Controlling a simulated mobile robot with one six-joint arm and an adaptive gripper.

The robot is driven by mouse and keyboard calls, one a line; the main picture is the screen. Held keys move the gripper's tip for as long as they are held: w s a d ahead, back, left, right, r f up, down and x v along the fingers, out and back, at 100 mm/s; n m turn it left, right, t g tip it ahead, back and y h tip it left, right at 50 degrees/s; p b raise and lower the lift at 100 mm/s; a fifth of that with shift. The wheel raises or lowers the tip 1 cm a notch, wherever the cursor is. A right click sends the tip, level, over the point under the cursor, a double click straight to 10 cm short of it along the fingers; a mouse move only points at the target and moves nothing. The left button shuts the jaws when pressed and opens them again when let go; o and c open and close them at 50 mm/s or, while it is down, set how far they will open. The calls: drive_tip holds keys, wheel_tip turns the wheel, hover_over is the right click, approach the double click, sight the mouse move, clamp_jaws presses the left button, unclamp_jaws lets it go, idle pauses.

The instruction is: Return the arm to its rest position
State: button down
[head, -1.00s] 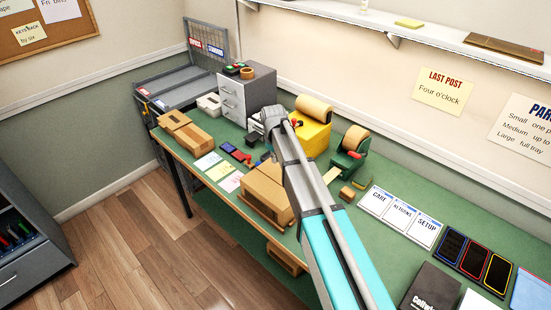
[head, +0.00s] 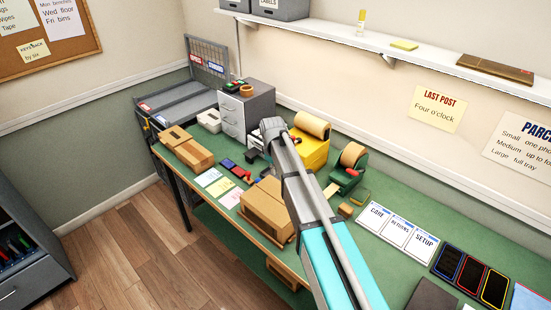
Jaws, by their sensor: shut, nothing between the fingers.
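My arm (head: 312,215) reaches from the lower right of the head view up over the green workbench (head: 390,268). Its grey joint (head: 272,128) shows in front of the drawer unit and the yellow machine. My gripper cannot be made out; whatever lies beyond that joint is hidden behind the arm or lost among the dark items on the bench.
Cardboard boxes (head: 265,209) stand left of the arm. A grey drawer unit (head: 246,112), yellow machine (head: 314,150) and green tape dispenser (head: 349,170) stand behind it. Cards (head: 398,231) and dark trays (head: 470,275) lie right. A wall shelf (head: 350,42) runs above.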

drive_tip(key=s+d+f+m+b, duration=0.5)
drive_tip(key=s+d, duration=0.5)
drive_tip(key=s, duration=0.1)
drive_tip(key=s+d+f+m+b, duration=0.4)
drive_tip(key=s+d+f+b, duration=0.1)
drive_tip(key=s+d, duration=0.5)
drive_tip(key=shift+s+d+f+m+b, duration=0.3)
drive_tip(key=shift+s+f+m+b, duration=0.1)
drive_tip(key=shift+s, duration=0.85)
